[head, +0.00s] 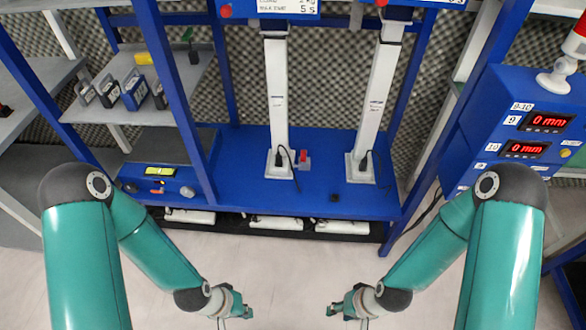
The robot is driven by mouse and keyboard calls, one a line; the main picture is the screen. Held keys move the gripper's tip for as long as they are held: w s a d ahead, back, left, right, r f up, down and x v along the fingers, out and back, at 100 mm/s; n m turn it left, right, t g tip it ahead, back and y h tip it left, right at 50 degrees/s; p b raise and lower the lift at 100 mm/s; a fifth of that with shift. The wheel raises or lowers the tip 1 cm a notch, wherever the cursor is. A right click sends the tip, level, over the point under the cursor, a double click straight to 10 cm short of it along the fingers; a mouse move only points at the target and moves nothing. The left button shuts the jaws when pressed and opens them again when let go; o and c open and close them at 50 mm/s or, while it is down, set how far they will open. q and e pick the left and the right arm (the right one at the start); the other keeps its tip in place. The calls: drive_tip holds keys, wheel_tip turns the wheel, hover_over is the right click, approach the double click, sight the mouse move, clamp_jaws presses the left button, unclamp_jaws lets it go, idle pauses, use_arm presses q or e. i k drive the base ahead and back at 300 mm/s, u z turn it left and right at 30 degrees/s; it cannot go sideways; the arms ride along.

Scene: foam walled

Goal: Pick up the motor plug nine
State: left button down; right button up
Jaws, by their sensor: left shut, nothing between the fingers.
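Two black plugs with cables stand at the feet of two white columns on the blue base. One plug (279,158) is at the left column, with its cable looping to the right. The other plug (363,162) is at the right column. I cannot read a number on either, so I cannot tell which is motor plug nine. My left gripper (246,311) is shut and empty, low in front of the blue base. My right gripper (333,309) is also in front of the base, apart from both plugs; its fingers are too small to judge.
A red part (303,156) and a small black block (333,197) are on the blue base (240,180). A blue control panel (530,140) with red readouts labelled 9 and 10 stands at right. A grey shelf (165,95) holds several small devices at left. Floor between my grippers is clear.

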sight(278, 157)
drive_tip(key=k, duration=0.35)
drive_tip(key=u, duration=0.15)
drive_tip(key=i, duration=0.9)
drive_tip(key=u, duration=0.35)
drive_tip(key=k, duration=0.95)
drive_tip(key=u, duration=1.3)
drive_tip(key=i, duration=1.1)
drive_tip(key=z, duration=0.8)
drive_tip(key=i, duration=0.7)
drive_tip(key=z, duration=0.6)
